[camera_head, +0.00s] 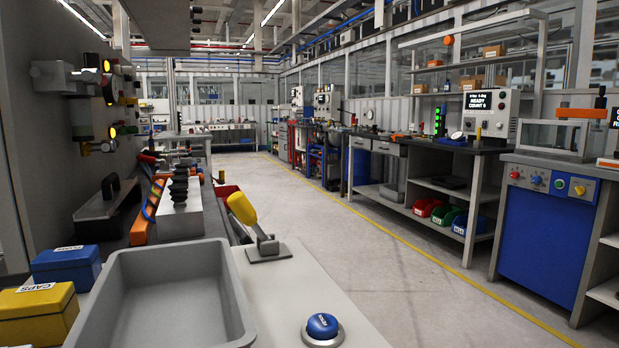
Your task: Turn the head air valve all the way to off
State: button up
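A small fitting with an orange-red end (86,149) sits below the air unit. I cannot tell which of these parts is the head air valve, or how it is turned. My gripper is not in view.
A grey tray (240,310) fills the near bench, with blue (66,265) and yellow (38,312) boxes left of it. A yellow-handled clamp (255,228) and a blue button (322,325) are to its right. The aisle floor (320,215) is clear.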

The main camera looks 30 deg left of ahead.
aim_at(222, 172)
jog(key=i+l+z, duration=0.25)
jog(key=i, duration=0.15)
jog(key=i+z, duration=0.25)
jog(key=i, duration=0.2)
jog(key=i+u, duration=0.45)
jog(key=u, duration=0.2)
jog(key=i+l+u, duration=0.1)
jog(key=i+u, duration=0.25)
jog(key=i+j+u, duration=0.2)
jog(key=u, duration=0.2)
jog(key=i+j+u, duration=0.15)
jog(key=i+u, duration=0.15)
jog(key=u, duration=0.15)
jog(key=i+u, duration=0.25)
jog(key=u, duration=0.15)
jog(key=i+u, duration=0.25)
jog(key=u, duration=0.15)
jog(key=i+j+u, duration=0.1)
jog(key=i, duration=0.65)
jog(key=i+l, duration=0.45)
jog(key=i, duration=0.2)
jog(key=i+l+u, duration=0.1)
jog(key=i+l, duration=0.35)
jog(key=i, duration=0.15)
jog(key=i+l, duration=0.5)
jog(key=i, duration=0.15)
jog(key=j+u, duration=0.05)
